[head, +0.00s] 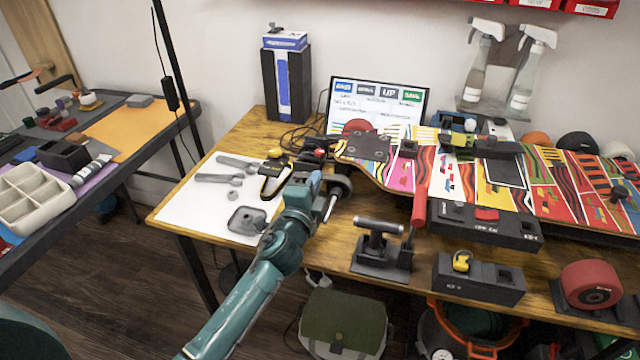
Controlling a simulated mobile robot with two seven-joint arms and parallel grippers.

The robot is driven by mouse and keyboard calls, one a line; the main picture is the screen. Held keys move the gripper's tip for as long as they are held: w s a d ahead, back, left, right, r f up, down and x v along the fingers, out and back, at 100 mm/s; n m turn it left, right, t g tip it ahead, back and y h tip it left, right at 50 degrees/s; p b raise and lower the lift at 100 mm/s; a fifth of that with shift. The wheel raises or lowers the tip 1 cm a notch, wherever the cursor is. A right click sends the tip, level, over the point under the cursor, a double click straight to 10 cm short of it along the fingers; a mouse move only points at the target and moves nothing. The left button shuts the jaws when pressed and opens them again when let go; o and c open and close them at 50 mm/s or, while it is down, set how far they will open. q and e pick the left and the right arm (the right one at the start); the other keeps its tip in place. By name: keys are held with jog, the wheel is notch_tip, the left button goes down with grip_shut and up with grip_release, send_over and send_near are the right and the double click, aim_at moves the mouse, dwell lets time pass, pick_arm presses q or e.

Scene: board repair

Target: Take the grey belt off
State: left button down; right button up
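The board (440,172) lies on the wooden bench with its colourful graphic side up. A dark wheel (342,186) shows at the board's near left end, with a pale metal rod (331,207) beside it. My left gripper (318,180) is at this wheel, just left of the board. Its fingertips are small and partly hidden, so I cannot tell whether it is open or shut, or touching anything. I cannot make out the grey belt clearly; the area by the wheel is partly covered by my gripper. My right gripper is not in view.
A white mat (200,207) holds grey tools and a grey tray (247,220). A yellow-black tool (271,181) lies close left of my gripper. Black holders (480,226) and a T-shaped stand (380,250) line the front edge. A screen (375,105) stands behind.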

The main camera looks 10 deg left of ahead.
pick_arm(q)
jog(key=shift+s, duration=0.1)
jog(key=shift+s+p, duration=0.45)
jog(key=shift+s, duration=1.9)
jog(key=shift+s+a, duration=0.2)
jog(key=shift+s, duration=3.65)
jog(key=s+r+p, duration=0.5)
jog(key=s+r, duration=0.1)
jog(key=r, duration=0.1)
jog(key=shift+p, duration=0.3)
jog(key=shift+a, duration=0.1)
